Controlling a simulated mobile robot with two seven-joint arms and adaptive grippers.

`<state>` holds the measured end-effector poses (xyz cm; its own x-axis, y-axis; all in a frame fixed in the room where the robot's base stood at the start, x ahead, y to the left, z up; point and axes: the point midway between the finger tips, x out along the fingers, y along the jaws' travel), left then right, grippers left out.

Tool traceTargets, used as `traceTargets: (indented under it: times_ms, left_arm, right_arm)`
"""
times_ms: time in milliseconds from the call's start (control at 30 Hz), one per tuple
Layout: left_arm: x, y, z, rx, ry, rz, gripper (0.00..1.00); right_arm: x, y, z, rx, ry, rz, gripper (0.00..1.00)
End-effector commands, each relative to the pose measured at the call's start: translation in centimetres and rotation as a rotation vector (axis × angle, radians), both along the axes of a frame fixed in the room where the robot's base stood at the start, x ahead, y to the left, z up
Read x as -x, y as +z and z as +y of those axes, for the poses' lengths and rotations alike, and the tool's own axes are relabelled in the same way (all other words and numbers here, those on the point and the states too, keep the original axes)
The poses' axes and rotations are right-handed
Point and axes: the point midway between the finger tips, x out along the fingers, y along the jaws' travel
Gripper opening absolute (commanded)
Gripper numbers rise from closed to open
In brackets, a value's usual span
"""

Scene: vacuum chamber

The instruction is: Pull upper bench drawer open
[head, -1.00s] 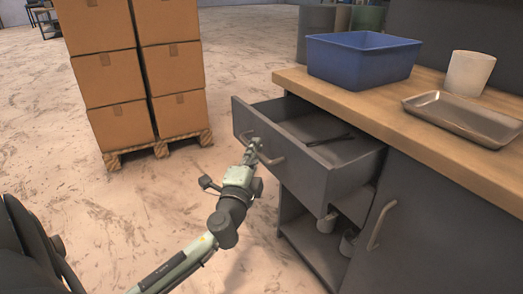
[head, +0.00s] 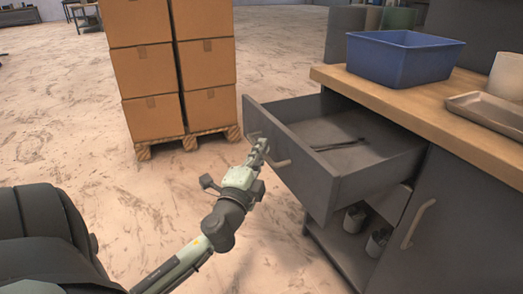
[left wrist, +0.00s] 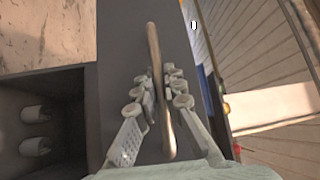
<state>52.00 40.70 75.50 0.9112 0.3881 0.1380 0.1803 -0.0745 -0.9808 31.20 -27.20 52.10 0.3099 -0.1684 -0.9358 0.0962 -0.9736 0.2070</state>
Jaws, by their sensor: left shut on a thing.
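The upper bench drawer (head: 300,168) is grey and stands well out from the bench, with its inside showing. Its bar handle (head: 279,164) is on the front panel and also shows in the left wrist view (left wrist: 153,45), running lengthwise between my fingers. My left gripper (head: 262,149) is shut on this handle, with a finger on each side of it in the left wrist view (left wrist: 158,90). A thin dark tool (head: 340,145) lies in the drawer. My right gripper is not in view.
A wooden bench top (head: 400,108) carries a blue bin (head: 404,58), a metal tray (head: 487,112) and a white container (head: 507,75). Below the drawer, an open shelf (head: 345,250) holds small cups. Stacked boxes (head: 150,70) on a pallet stand at the back left. Floor between is clear.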

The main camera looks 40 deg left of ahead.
Motion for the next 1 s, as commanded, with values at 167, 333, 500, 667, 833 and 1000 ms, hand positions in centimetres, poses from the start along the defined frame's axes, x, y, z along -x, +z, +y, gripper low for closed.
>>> traceTargets:
  times_ms: [167, 333, 500, 667, 833, 1000]
  left_arm:
    - [0.0, 0.0, 0.0, 0.000, 0.001, 0.000, 0.23]
    - [0.0, 0.0, 0.0, 0.000, 0.000, 0.000, 0.31]
    - [0.0, 0.0, 0.0, 0.000, 0.000, 0.000, 0.31]
    - [1.0, -0.3, -0.5, 0.003, 0.000, 0.001, 0.31]
    - [4.1, -0.9, -1.7, 0.006, 0.004, 0.003, 0.31]
    - [7.8, -1.4, -3.2, 0.006, 0.006, 0.004, 0.31]
  right_arm:
    - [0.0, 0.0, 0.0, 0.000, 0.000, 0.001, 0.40]
    - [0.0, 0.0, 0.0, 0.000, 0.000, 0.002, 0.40]
    - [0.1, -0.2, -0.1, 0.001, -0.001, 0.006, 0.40]
    - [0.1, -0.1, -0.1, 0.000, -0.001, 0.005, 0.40]
    - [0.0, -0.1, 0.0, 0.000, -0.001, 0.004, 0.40]
    - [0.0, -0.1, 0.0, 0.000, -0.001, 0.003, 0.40]
